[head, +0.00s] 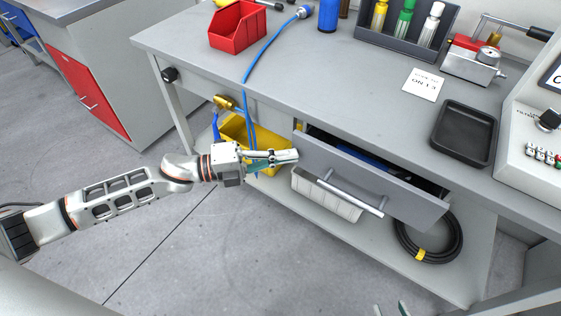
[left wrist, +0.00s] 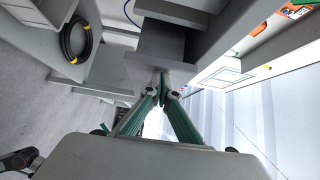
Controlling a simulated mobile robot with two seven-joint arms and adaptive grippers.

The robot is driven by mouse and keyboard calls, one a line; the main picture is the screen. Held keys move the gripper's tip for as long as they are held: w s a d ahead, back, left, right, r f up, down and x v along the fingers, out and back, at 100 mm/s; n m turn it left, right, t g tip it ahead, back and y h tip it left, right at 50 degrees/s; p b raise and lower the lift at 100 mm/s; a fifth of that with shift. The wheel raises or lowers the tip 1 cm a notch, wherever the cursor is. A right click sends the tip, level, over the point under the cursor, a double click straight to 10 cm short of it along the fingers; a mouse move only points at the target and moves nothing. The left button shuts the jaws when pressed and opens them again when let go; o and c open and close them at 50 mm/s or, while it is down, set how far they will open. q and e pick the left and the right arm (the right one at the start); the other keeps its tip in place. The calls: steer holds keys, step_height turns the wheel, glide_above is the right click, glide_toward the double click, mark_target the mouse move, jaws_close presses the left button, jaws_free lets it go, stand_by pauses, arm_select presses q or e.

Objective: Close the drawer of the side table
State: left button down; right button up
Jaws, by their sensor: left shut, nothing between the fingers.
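The side table's drawer (head: 370,180) is partly open in the head view. Its grey front stands out from the table, and a dark gap with something blue shows behind it. A silver bar handle (head: 350,194) runs across the front. My left gripper (head: 294,156) is shut and empty, its fingertips close to the left end of the drawer front; I cannot tell whether they touch. In the left wrist view the shut fingertips (left wrist: 161,78) point at a grey surface. Only the tips of my right gripper (head: 391,309) show at the bottom edge, apart, with nothing visible between them.
The grey table top (head: 320,80) holds a red bin (head: 237,27), a black tray (head: 464,134) and a bottle rack. A yellow bin (head: 262,143), a white bin (head: 325,196) and a coiled black cable (head: 428,238) sit below. A blue hose hangs near my left gripper. Floor in front is clear.

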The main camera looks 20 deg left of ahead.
mark_target(298, 143)
arm_select(q)
steer(key=w, duration=0.1)
steer(key=w+d, duration=0.1)
steer(key=w, duration=0.3)
steer(key=shift+d, duration=0.35)
steer(key=shift+w+d, duration=0.1)
steer(key=shift+w, duration=0.25)
steer(key=shift+w+r, duration=0.1)
steer(key=shift+w, duration=0.05)
arm_select(e)
steer(key=shift+w+a+r, duration=0.15)
steer(key=shift+r, duration=0.1)
steer(key=shift+f, duration=0.1)
